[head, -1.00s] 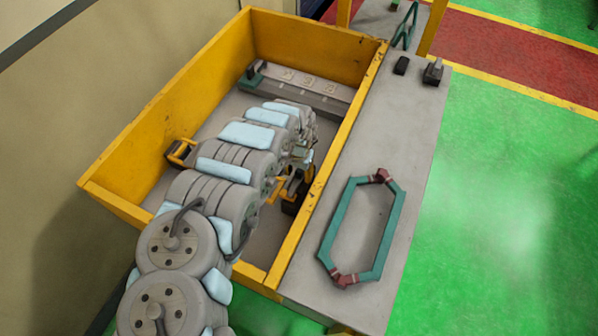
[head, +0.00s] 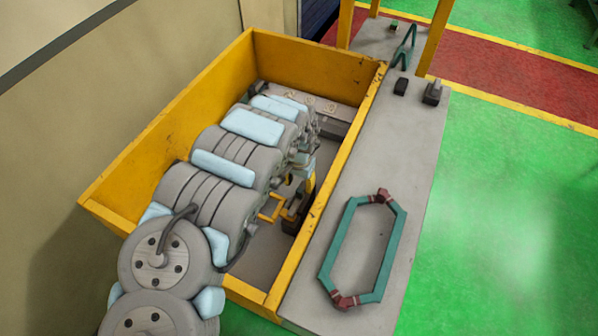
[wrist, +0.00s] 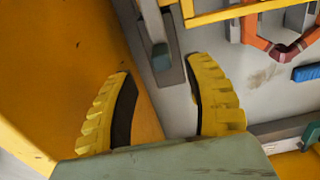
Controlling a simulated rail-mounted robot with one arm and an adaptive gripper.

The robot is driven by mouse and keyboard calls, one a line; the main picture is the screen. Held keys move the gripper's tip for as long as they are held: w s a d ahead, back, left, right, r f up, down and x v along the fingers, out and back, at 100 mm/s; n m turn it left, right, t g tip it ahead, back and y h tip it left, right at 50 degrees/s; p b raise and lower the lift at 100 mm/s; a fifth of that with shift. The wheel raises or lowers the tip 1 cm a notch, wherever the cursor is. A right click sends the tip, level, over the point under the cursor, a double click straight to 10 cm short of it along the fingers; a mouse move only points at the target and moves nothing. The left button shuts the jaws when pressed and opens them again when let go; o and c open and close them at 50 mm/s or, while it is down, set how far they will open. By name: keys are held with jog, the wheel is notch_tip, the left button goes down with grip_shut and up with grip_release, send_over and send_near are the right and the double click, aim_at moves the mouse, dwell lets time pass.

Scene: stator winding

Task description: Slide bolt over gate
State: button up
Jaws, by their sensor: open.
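In the wrist view, my gripper (wrist: 160,66) has two ribbed yellow fingers with dark inner pads, spread apart. A narrow grey bar with a dark teal end (wrist: 161,58) lies just beyond the gap between the fingertips, with no clear contact. It sits along a darker grey strip beside the yellow wall. I cannot tell for certain which part is the bolt and which is the gate. In the head view my arm hides most of the tray's inside, and my gripper is hard to make out among the yellow and black parts there.
A yellow-walled tray (head: 330,65) surrounds my arm. Inside its far end is a grey numbered block (head: 327,108). A green hexagonal coil (head: 336,240) lies on the grey ledge (head: 400,150) to the right. The wrist view shows an orange coil (wrist: 262,42) and a blue piece (wrist: 306,73).

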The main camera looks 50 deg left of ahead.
aim_at(299, 191)
notch_tip(299, 191, up, 6)
dwell(0.5)
dwell(0.5)
